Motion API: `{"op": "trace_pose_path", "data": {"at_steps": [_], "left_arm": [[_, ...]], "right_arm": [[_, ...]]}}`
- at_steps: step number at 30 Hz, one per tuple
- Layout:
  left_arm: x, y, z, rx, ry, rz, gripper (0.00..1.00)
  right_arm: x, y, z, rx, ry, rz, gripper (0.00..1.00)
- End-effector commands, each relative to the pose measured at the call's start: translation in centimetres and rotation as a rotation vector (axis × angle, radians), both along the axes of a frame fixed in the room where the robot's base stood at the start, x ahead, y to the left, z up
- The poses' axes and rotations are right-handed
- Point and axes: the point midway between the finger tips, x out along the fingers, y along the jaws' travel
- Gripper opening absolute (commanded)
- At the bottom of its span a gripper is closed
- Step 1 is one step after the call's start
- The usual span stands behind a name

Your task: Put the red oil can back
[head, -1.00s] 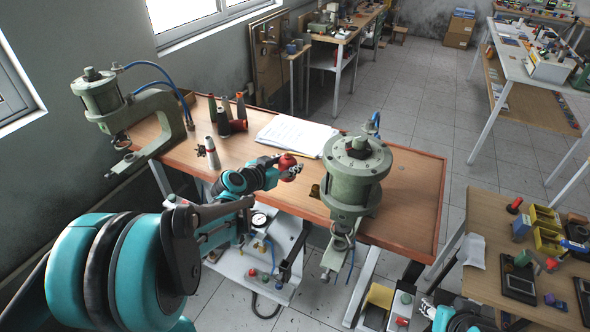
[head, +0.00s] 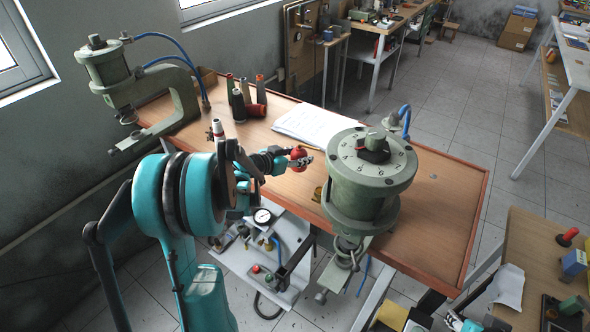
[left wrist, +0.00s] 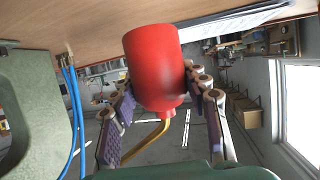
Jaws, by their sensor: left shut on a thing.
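The red oil can (head: 298,153) is in my left gripper (head: 303,162), above the brown workbench (head: 440,225), between the two green presses. In the left wrist view, the red can body (left wrist: 155,65) sits between the padded fingers of my left gripper (left wrist: 158,92), which is shut on it. A thin brass spout (left wrist: 148,140) shows below the body in that view. My right gripper (head: 458,322) shows only partly at the bottom right edge of the head view; its opening cannot be made out.
A green press with a numbered dial (head: 370,180) stands close right of the can. Another green press (head: 150,95) stands at the left end. White papers (head: 305,124) and several thread cones (head: 243,104) lie behind. The bench's right part is clear.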

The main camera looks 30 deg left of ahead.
Motion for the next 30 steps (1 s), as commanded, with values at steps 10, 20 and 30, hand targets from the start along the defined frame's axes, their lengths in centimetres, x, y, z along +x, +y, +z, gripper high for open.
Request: {"op": "trace_pose_path", "data": {"at_steps": [10,20,30], "left_arm": [[0.4,2.1,-2.5,0.0,0.0,-0.001,0.2],[0.3,2.0,-5.2,0.0,0.0,-0.001,0.2],[0.3,2.0,-5.5,0.001,0.001,-0.001,0.66]], "right_arm": [[0.0,0.0,-1.3,0.0,0.0,0.0,0.4],[0.0,0.0,-2.5,0.0,0.0,0.0,0.4],[0.0,0.0,-2.8,0.0,0.0,0.0,0.4]]}}
